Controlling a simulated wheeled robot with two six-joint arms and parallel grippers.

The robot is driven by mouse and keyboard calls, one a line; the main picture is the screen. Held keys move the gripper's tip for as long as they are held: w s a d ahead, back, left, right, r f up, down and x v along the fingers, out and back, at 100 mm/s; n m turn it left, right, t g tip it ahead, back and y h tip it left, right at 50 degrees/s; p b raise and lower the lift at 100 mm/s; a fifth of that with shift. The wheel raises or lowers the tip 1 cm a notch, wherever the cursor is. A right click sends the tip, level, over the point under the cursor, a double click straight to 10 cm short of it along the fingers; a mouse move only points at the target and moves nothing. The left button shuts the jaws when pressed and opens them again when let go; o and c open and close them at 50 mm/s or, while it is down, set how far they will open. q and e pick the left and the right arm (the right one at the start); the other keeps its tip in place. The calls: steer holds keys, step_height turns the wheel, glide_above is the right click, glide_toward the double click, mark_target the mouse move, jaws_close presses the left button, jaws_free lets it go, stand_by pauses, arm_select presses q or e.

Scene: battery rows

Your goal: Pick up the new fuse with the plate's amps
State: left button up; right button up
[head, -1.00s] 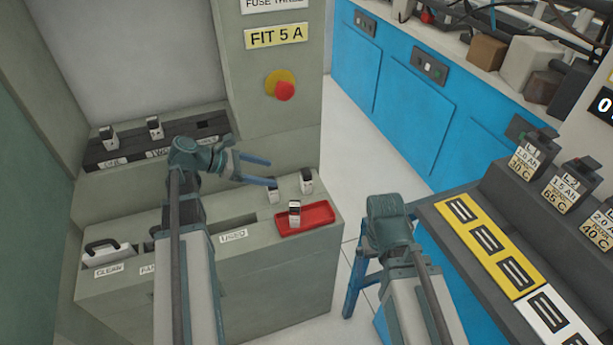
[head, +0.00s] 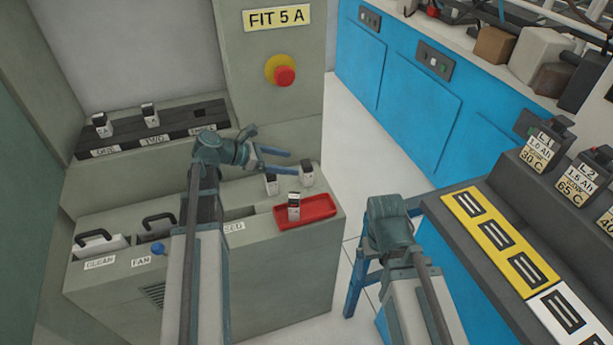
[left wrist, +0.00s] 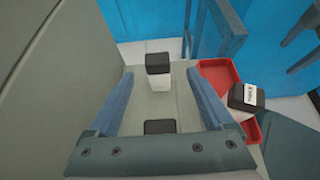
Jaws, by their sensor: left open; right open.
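The plate (head: 277,18) reads FIT 5 A. Two pale fuses with dark tops, a near fuse (head: 271,185) and a far fuse (head: 307,173), stand on the cabinet top. Their ratings are unreadable. Another fuse (head: 294,207) stands in the red tray (head: 330,206). My left gripper (head: 288,162) is open and empty above the cabinet top. In the left wrist view one fuse (left wrist: 158,66) shows between the fingertips and another dark top (left wrist: 159,127) closer to the palm; neither is gripped. My right gripper (head: 366,312) is open and empty, right of the cabinet.
Two fuses (head: 102,125) (head: 150,115) stand in the dark holder strip (head: 185,130); the third place looks empty. A red button (head: 285,76) is on the post. Black handles (head: 95,238) stick up at front left. A bench with labelled batteries (head: 536,150) is at right.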

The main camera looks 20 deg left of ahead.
mark_target(302, 164)
arm_select(q)
steer(key=shift+a+b+x, duration=0.2)
steer(key=shift+b+x, duration=1.15)
steer(key=shift+x, duration=1)
steer(key=shift+w+d+f, duration=0.25)
steer(key=shift+w, duration=0.05)
steer(key=shift+r, duration=0.1)
jaws_close()
